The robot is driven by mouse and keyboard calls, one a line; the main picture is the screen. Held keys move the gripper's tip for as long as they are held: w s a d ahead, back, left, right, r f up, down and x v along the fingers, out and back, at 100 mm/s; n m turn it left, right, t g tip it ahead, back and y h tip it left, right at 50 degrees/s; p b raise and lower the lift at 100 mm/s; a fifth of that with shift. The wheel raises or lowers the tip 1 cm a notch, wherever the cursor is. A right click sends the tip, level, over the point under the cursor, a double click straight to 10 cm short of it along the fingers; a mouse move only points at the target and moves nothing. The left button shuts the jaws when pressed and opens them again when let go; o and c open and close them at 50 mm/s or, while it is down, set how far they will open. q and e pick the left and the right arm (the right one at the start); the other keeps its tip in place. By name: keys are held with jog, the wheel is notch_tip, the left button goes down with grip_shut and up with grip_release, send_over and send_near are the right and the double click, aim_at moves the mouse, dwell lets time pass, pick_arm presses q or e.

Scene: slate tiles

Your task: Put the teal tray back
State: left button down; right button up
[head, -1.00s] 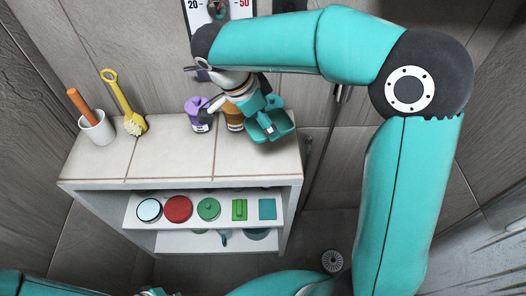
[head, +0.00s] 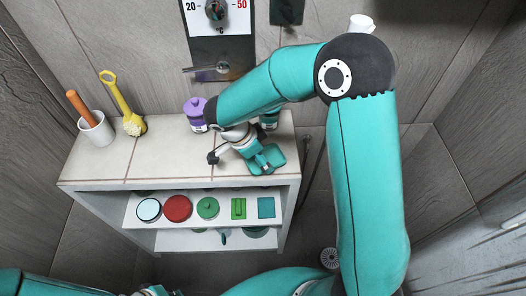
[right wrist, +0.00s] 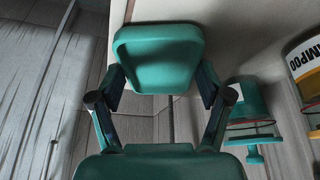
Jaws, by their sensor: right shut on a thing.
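The teal tray (head: 268,160) is at the right front part of the cabinet's tiled top (head: 170,155). In the right wrist view the tray (right wrist: 158,55) shows between my two fingers, with its rounded rim facing the camera. My right gripper (head: 257,154) is shut on the tray; it also shows in the right wrist view (right wrist: 160,88). I cannot tell whether the tray touches the top. My left arm shows only at the bottom left; its fingers are out of view.
A purple bottle (head: 196,113), a teal pump bottle (head: 270,122) and a shampoo bottle (right wrist: 306,70) stand near the tray. A white cup (head: 96,129) and a yellow brush (head: 123,105) are at the left. A shelf below (head: 160,237) holds several items.

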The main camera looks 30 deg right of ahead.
jog(key=shift+f+b, duration=0.15)
jog(key=shift+b, duration=0.2)
jog(key=o, duration=1.1)
jog(key=shift+a+r+p, duration=0.1)
jog(key=shift+r+p, duration=0.25)
jog(key=shift+r, duration=0.05)
jog(key=b+v, duration=0.1)
jog(key=v, duration=1)
jog(key=shift+a+r+b, duration=0.15)
jog(key=shift+r+b, duration=0.15)
jog(key=shift+b, duration=0.05)
